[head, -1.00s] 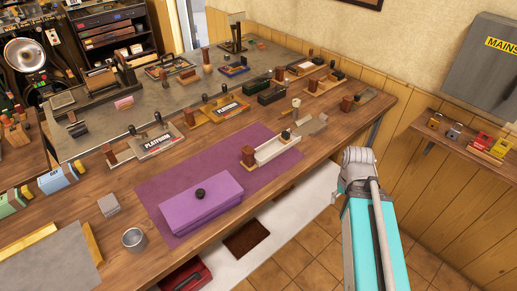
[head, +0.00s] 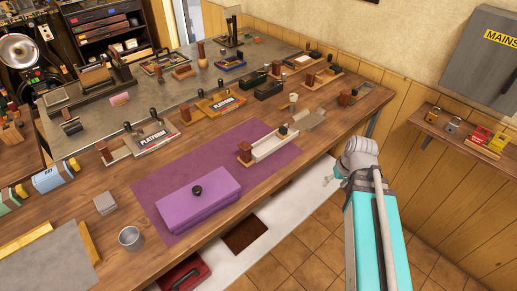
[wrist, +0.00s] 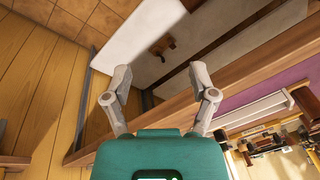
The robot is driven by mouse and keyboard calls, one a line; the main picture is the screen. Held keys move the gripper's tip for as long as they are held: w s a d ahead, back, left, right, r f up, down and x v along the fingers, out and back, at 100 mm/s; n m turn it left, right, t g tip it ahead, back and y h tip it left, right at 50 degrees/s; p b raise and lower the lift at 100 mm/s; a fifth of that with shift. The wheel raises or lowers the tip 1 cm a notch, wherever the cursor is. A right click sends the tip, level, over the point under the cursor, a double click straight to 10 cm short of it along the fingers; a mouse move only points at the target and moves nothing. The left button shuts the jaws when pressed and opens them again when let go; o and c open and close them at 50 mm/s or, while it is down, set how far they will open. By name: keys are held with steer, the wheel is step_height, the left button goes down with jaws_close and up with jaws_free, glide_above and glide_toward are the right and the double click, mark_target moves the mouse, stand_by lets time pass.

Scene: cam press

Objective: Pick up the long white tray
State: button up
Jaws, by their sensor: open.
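The long white tray (head: 268,146) lies on the purple mat (head: 250,128) near the bench's front edge. In the wrist view part of the white tray (wrist: 258,107) shows at the right, beyond the bench edge. My gripper (wrist: 160,84) is open and empty, with its two fingers spread, apart from the tray. In the head view my gripper (head: 328,180) is small, off the bench's front edge and to the right of the tray.
A purple lidded box (head: 198,203) stands on the mat left of the tray. A wood-panelled wall is at the right.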

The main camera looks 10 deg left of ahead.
steer(key=w+a+r+n+t+y, duration=0.3)
steer(key=w+a+n+y, duration=0.15)
steer(key=w+a, duration=0.3)
steer(key=n+t+y, duration=0.3)
steer(key=n, duration=0.1)
glide_toward(285, 128)
steer(key=v, duration=0.3)
steer(key=shift+s+d+m+b, duration=0.15)
steer(key=shift+s+m+b, duration=0.1)
steer(key=shift+s+b, duration=0.05)
steer(key=shift+b+x, duration=2.1)
steer(key=shift+x, duration=2.25)
steer(key=shift+r, duration=0.15)
steer(key=shift+b+x, duration=1.35)
steer(key=shift+x, duration=1.3)
steer(key=shift+w, duration=0.1)
steer(key=shift+d, duration=0.1)
jaws_close()
